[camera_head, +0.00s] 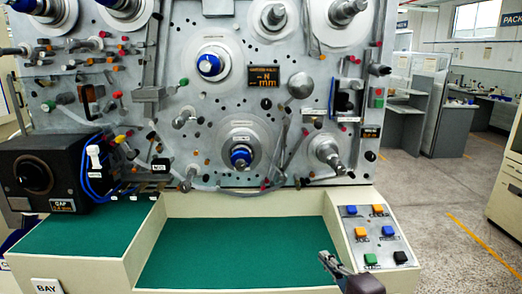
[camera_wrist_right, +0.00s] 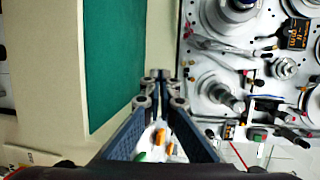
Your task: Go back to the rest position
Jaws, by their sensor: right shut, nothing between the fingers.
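My right gripper (camera_head: 328,262) is at the bottom of the head view, over the front right of the green work surface (camera_head: 235,245), close to the button panel (camera_head: 376,237). In the right wrist view my right gripper (camera_wrist_right: 158,80) has its fingertips together with nothing between them. It holds nothing and appears apart from the machine face. My left gripper is not in view.
The winding machine panel (camera_head: 290,110) stands behind the green surface, with spindles such as the lower blue-capped spindle (camera_head: 240,157) sticking out. A black box (camera_head: 45,172) stands at the left. Open floor (camera_head: 470,190) lies to the right.

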